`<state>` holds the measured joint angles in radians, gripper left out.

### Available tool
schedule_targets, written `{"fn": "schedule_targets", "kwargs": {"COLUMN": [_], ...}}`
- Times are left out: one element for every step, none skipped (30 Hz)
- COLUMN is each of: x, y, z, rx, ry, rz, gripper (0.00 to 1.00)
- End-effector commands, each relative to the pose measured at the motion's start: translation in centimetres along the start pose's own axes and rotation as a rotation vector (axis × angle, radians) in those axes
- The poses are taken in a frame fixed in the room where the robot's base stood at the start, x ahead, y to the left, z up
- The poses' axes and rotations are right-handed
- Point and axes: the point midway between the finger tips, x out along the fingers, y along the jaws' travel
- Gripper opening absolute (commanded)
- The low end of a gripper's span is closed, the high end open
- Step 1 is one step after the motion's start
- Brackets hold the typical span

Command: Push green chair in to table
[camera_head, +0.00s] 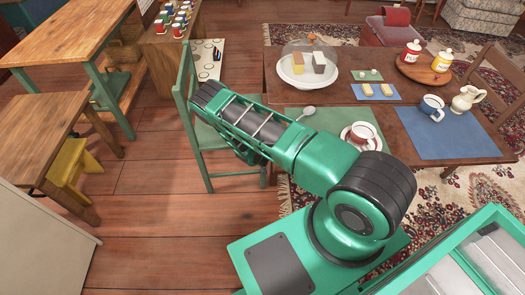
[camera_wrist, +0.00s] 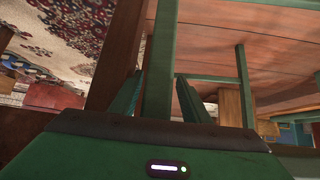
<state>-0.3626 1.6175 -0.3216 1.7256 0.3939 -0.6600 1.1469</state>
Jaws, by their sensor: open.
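The green chair (camera_head: 192,105) stands at the left end of the brown wooden table (camera_head: 280,98), its back away from the table and its seat edge near it. My arm reaches across the seat toward the chair back and hides part of both. My gripper is hidden behind my arm in the head view. In the wrist view my gripper (camera_wrist: 158,97) is open, with a green bar of the chair (camera_wrist: 158,60) between its fingers. I cannot tell whether the fingers touch the bar.
A workbench (camera_head: 65,38) and a yellow stool (camera_head: 68,160) stand at left. The wooden floor (camera_head: 150,215) left of the chair is clear.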

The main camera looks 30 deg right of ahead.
Motion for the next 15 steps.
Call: {"fn": "schedule_targets", "kwargs": {"x": [0.0, -0.1, -0.3, -0.6, -0.9, -1.4, -1.8, -2.3, -3.0, -3.6, -4.2, -5.0, -5.6, -6.1, -6.8], "y": [0.6, 0.6, 0.5, 0.5, 0.6, 0.6, 0.6, 0.6, 0.5, 0.5, 0.5, 0.5, 0.4, 0.3, 0.3], "z": [0.0, 0.0, 0.0, 0.0, 0.0, 0.0, 0.0, 0.0, 0.0, 0.0, -0.1, 0.0, 0.0, 0.0, -0.1], "rx": [-0.002, -0.002, -0.002, -0.002, -0.002, -0.002, -0.002, -0.002, -0.001, -0.001, -0.002, -0.002, -0.003, -0.002, -0.002], "ry": [-0.001, -0.001, -0.001, -0.001, -0.002, -0.002, -0.002, -0.002, -0.003, -0.003, -0.002, -0.003, -0.003, -0.003, -0.002], "rz": [0.009, 0.009, 0.009, 0.009, 0.010, 0.011, 0.011, 0.011, 0.009, 0.010, 0.010, 0.009, 0.009, 0.007, 0.007], "gripper": [0.50, 0.50, 0.50, 0.50, 0.50, 0.50, 0.50, 0.50, 0.50, 0.50, 0.50, 0.50, 0.50, 0.50, 0.50]}}
